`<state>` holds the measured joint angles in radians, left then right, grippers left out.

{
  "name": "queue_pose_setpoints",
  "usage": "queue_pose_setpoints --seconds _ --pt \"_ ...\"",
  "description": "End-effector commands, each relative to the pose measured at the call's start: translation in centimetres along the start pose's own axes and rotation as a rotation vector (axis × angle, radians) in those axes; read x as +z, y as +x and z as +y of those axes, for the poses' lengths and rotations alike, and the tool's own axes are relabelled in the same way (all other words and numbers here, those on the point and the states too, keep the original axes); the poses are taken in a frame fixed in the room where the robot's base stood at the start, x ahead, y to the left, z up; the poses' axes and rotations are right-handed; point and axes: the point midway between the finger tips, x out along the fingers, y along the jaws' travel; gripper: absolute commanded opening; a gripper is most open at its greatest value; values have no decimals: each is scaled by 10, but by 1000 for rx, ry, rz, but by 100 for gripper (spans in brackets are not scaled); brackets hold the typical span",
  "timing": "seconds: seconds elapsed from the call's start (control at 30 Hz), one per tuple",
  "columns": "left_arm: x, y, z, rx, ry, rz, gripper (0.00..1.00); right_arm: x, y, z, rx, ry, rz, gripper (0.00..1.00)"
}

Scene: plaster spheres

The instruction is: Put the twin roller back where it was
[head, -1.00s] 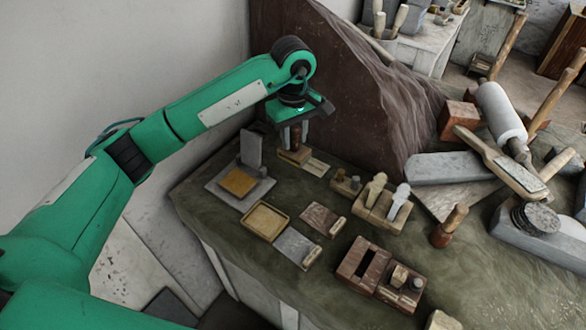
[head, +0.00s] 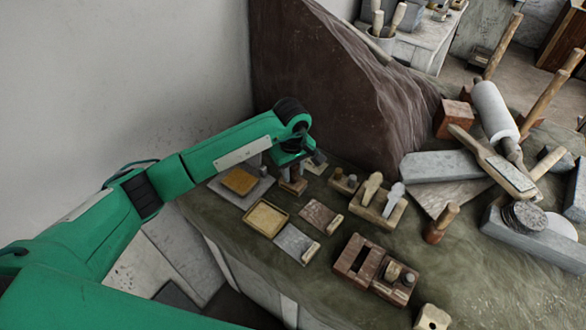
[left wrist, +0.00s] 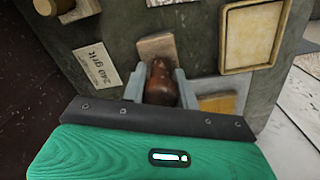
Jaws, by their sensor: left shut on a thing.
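My left gripper (head: 291,171) is shut on a dark brown knob handle (left wrist: 161,82) that stands on a small wooden block (head: 294,187). In the left wrist view the fingers flank the knob, and the tan end of the block (left wrist: 157,45) shows beyond it. I cannot tell whether the block touches the cloth. I cannot make out two rollers on it, as the gripper covers much of it. A pale card marked "240 grit" (left wrist: 95,66) lies beside it, and it also shows in the head view (head: 315,164). My right gripper is not in view.
A shallow wooden tray (head: 247,222), a grey slab with a tan square (head: 262,189) and a brown plate (head: 318,213) lie close by. A block with two knobs (head: 343,181) is to the right.

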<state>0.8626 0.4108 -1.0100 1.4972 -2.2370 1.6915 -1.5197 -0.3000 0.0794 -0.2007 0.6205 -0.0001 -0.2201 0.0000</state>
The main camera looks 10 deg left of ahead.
Motion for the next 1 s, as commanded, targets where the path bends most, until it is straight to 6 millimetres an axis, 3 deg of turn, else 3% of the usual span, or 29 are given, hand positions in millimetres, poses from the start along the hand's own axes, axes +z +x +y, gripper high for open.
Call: queue_pose_setpoints --seconds 0.2,0.23,0.3,0.33,0.77,1.0 --pt "0 5 0 0 0 1 5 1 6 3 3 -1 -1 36" --pt "0 3 0 -1 0 0 36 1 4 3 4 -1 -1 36" --pt "0 3 0 -1 0 0 49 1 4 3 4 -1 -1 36" --pt "0 3 0 -1 0 0 52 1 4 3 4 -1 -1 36" --pt "-1 -4 1 2 0 2 52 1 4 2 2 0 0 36" --pt "-1 -48 0 3 1 5 52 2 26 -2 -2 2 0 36"
